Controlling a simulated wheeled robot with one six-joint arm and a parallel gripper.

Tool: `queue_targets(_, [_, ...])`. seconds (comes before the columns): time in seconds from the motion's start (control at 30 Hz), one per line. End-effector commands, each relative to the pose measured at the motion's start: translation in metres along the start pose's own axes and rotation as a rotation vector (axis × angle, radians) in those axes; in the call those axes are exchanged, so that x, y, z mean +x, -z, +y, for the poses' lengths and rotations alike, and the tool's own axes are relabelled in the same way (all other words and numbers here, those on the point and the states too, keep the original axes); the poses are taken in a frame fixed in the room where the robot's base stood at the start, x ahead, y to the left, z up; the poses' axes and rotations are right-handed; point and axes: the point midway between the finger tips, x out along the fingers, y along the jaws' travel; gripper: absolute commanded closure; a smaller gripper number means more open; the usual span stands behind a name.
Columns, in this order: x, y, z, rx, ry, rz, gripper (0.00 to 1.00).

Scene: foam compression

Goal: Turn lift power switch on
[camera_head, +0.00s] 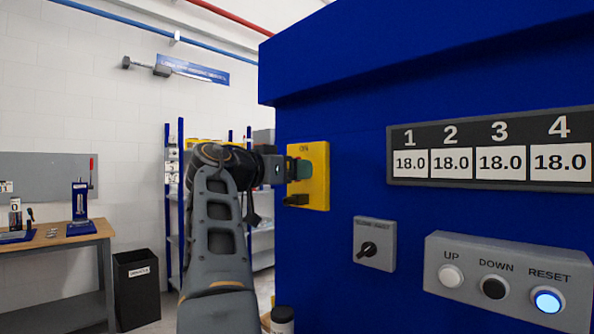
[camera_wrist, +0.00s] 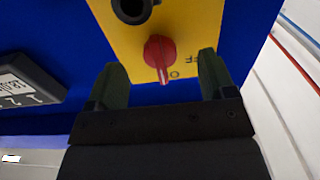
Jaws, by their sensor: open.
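The yellow switch plate (camera_head: 321,163) is mounted on the blue machine's left part. It fills the upper middle of the wrist view (camera_wrist: 203,20). A red rotary knob (camera_wrist: 160,52) sits on it, its pale pointer mark toward the bottom of the wrist view, near printed letters partly legible as "O" and "F". My gripper (camera_wrist: 163,80) is open, with one finger on each side of the knob and clear gaps to both. Whether the fingertips reach the plate is unclear.
A black round part (camera_wrist: 132,10) is on the same plate. A grey box with a black rotary switch (camera_head: 375,245) is below right. Further right are a button box (camera_head: 508,279) and a display (camera_head: 490,147) reading 18.0 in each window. A workbench (camera_head: 55,243) stands left.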

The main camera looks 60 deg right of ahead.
Motion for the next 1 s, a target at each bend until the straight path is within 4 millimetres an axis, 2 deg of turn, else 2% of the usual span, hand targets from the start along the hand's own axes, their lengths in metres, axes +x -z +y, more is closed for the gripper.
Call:
queue_targets(0.47, [-0.003, -0.001, 0.0, 0.0, 0.001, 0.0, 0.23])
queue_targets(1.0, [-0.048, -0.001, -0.001, 0.001, 0.003, 0.0, 0.23])
